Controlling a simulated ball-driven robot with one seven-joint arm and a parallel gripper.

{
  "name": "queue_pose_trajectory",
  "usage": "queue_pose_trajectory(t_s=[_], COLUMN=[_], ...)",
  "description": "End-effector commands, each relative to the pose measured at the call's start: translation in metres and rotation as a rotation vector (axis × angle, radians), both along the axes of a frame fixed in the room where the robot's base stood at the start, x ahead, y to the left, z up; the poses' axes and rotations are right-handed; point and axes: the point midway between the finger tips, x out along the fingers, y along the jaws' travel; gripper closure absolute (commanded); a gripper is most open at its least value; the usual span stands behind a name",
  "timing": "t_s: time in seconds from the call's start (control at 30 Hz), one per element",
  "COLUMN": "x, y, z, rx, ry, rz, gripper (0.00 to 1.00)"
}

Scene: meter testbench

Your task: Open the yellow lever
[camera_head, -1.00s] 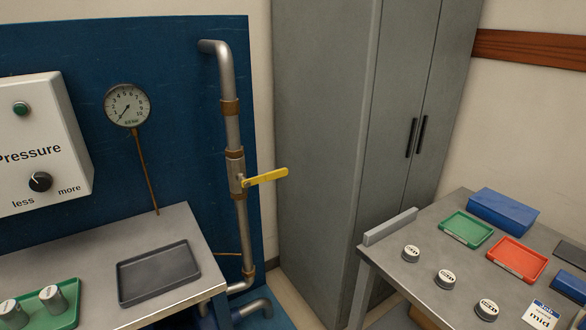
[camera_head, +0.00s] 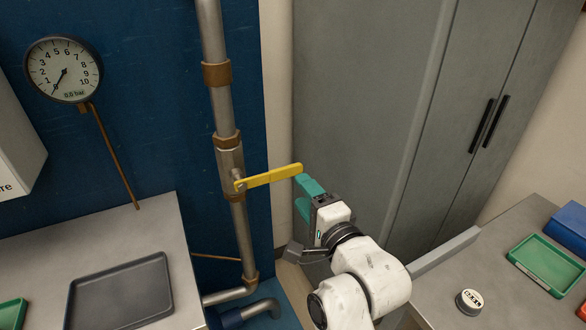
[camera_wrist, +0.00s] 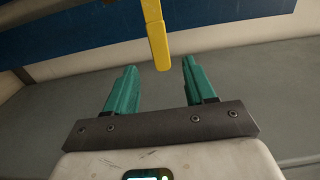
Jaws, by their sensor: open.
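The yellow lever (camera_head: 268,177) is on a valve (camera_head: 229,163) in the vertical metal pipe. It sticks out sideways to the right, tilted slightly up, across the pipe. In the wrist view the yellow lever (camera_wrist: 156,30) comes down from the top, and its free end appears between my two teal fingers. My gripper (camera_head: 301,196) is open and empty, at the free end of the lever in the head view. The fingers also show in the wrist view (camera_wrist: 160,72). I cannot tell whether the lever end is fully between the fingers or just beyond them.
A round gauge (camera_head: 64,69) hangs on the blue panel at left. A bench with a dark tray (camera_head: 121,290) stands below it. A grey cabinet (camera_head: 370,90) stands behind my arm. At right a table holds a green tray (camera_head: 546,264) and a round weight (camera_head: 469,301).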

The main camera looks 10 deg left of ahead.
Motion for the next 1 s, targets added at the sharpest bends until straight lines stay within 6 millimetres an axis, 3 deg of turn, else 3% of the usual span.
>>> queue_pose_trajectory(t_s=[0.3, 0.5, 0.93, 1.0], x=[0.048, 0.067, 0.074, 0.074], y=[0.033, 0.045, 0.050, 0.050], z=[0.000, 0.000, 0.000, 0.000], rx=[-0.004, -0.004, -0.004, -0.004], ry=[-0.001, 0.000, 0.000, 0.000], rz=[0.001, 0.000, -0.001, -0.001], gripper=[0.46, 0.46, 0.46, 0.51])
